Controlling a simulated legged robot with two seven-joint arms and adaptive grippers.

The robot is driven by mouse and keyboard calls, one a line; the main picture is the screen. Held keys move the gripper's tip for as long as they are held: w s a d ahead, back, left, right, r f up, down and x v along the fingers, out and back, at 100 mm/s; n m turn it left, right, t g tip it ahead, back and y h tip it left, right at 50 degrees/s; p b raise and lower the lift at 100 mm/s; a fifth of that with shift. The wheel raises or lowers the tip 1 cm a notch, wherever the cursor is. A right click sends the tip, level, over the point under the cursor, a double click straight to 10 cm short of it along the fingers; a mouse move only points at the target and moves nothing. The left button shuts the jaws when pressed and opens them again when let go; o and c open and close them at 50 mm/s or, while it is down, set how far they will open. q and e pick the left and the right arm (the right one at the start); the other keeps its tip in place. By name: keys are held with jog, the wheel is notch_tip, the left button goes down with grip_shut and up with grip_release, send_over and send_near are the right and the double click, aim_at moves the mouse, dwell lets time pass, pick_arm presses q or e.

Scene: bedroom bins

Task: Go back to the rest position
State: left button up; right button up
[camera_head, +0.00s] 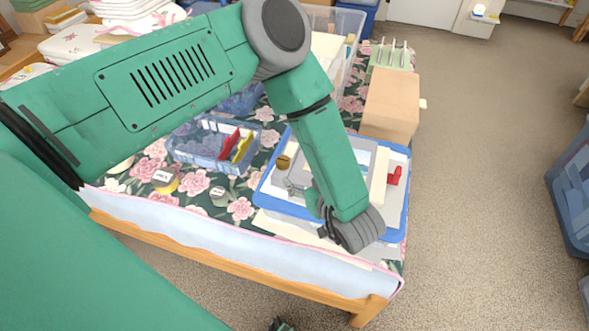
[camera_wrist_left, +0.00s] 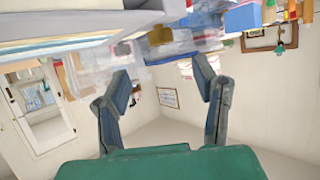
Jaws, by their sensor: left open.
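My left arm comes in from the left in the head view, bends at a grey elbow and reaches down over the bed. Its grey wrist end is above the right part of a blue-rimmed tray (camera_head: 262,192). In the left wrist view my left gripper (camera_wrist_left: 162,88) is open, with its two dark fingers wide apart and nothing between them. In the head view its fingers cannot be made out clearly.
The flowered bed (camera_head: 240,208) holds a blue basket (camera_head: 190,157) with red and yellow things, a cardboard box (camera_head: 391,103), a green rack (camera_head: 391,56) and a clear bin (camera_head: 347,22). Blue bins (camera_head: 572,185) stand at the right edge. The carpet (camera_head: 475,150) between is clear.

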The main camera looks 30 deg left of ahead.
pick_arm(q)
jog(key=shift+s+d+r, duration=0.2)
jog(key=shift+d, duration=0.2)
jog(key=shift+a+f+m, duration=0.15)
jog(key=shift+f+m, duration=0.15)
jog(key=shift+f, duration=0.05)
jog(key=f+m+h, duration=0.1)
jog(key=f+m+t+h, duration=0.1)
jog(key=f+m+h, duration=0.1)
jog(key=h, duration=0.1)
jog(key=shift+s+a+f+t, duration=0.1)
jog(key=shift+s+f+t, duration=0.15)
jog(key=shift+t, duration=0.15)
jog(key=s+a+f+m+g+h, duration=0.1)
jog(key=s+a+m+g+h, duration=0.1)
jog(key=s, duration=0.6)
jog(key=s+a+f+m+g+h, duration=0.1)
jog(key=s+m+g+h, duration=0.2)
jog(key=s, duration=0.4)
jog(key=s+a+f+m+g+h, duration=0.1)
jog(key=s+a+m+g+h, duration=0.1)
jog(key=s, duration=0.6)
jog(key=shift+s+a+f+m+g, duration=0.35)
jog(key=shift+m+g, duration=0.25)
jog(key=shift+m, duration=0.3)
